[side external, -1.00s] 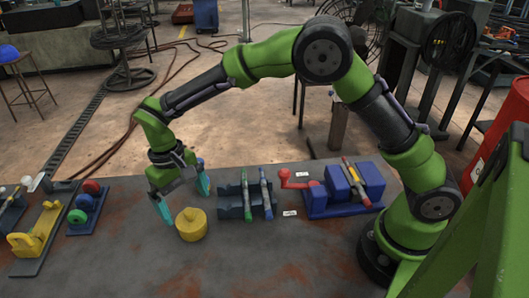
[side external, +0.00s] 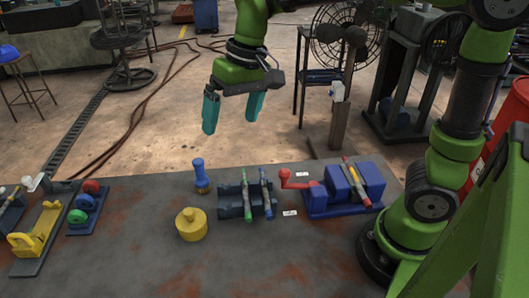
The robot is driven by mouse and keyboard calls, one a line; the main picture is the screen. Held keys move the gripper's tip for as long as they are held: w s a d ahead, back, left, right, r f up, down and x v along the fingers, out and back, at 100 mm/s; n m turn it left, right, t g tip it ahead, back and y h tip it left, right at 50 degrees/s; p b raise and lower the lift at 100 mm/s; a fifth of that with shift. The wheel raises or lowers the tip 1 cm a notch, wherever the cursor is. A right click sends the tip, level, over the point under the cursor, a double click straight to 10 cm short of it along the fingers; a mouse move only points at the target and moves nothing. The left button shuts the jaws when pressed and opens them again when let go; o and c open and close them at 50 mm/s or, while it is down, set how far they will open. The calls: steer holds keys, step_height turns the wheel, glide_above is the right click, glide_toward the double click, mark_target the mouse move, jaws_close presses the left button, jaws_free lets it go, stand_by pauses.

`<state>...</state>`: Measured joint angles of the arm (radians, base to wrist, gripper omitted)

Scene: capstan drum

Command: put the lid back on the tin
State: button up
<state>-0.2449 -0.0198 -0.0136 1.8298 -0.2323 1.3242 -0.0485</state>
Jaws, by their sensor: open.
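The yellow tin (side external: 191,226) stands upright on the dark table, left of the middle. A yellow lid with a small knob (side external: 189,213) sits on top of it; I cannot tell from this view how fully it is seated. My gripper (side external: 231,131) is open and empty, its teal fingers pointing down. It hangs well above the table, up and to the right of the tin in the picture, touching nothing.
A blue-handled brush-like object (side external: 201,178) stands just behind the tin. A dark rack with a green and a blue rod (side external: 250,205) and a blue crank device (side external: 345,188) are to the right. A yellow fixture (side external: 42,232) is at left. The front table is clear.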

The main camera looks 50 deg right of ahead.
steer(key=s+d+m+t, duration=0.1)
steer(key=s+d+t, duration=0.1)
steer(key=s+d, duration=0.2)
steer(key=s+d+f+m+t, duration=0.1)
steer(key=s+d+t, duration=0.2)
steer(key=s, duration=0.5)
steer(key=shift+d, duration=0.35)
